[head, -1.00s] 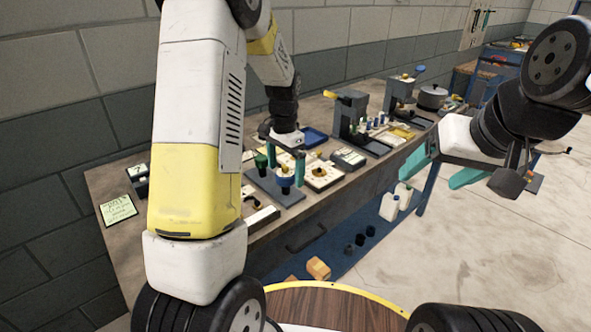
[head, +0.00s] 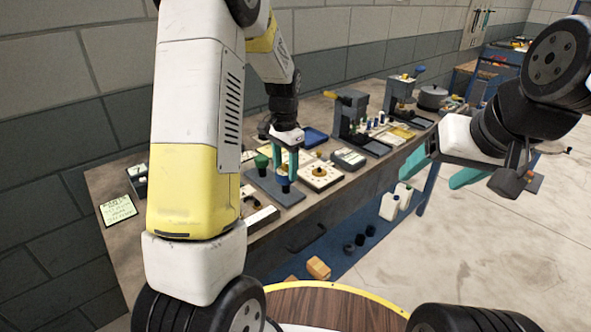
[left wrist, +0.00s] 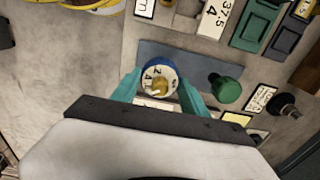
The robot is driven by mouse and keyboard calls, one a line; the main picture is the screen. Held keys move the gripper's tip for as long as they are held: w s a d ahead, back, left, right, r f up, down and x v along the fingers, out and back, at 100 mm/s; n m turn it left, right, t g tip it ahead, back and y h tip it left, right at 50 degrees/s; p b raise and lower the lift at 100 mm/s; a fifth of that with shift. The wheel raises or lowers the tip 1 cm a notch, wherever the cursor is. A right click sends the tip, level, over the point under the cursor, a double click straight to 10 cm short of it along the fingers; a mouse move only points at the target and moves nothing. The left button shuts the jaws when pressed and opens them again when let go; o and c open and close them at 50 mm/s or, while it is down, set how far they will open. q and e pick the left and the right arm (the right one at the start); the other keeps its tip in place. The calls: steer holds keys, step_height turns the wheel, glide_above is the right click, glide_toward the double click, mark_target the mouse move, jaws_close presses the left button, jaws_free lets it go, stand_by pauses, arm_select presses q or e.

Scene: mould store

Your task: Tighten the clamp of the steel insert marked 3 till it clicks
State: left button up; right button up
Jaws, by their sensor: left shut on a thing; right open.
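A blue-rimmed round tool with a numbered white dial (left wrist: 153,72) stands on a flat grey holder plate (left wrist: 200,57). The tool shows in the head view as a blue knob (head: 283,187) below my fingers. My left gripper (head: 286,172) points down with its teal fingers on either side of the tool, shut on it. A green-capped tool (head: 261,163) stands beside it on the same plate. A white plate with a brass-coloured centre (head: 320,173) lies to the right. I cannot read a 3 on any insert. My right gripper (head: 440,172) is open and empty in front of the bench.
The workbench (head: 120,190) runs along the wall. Two presses (head: 350,115) stand on it at the right, with a blue tray (head: 314,137) behind the plates. White bottles (head: 402,193) stand on the lower shelf.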

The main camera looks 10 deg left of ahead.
arm_select(q)
steer(key=shift+r, duration=1.45)
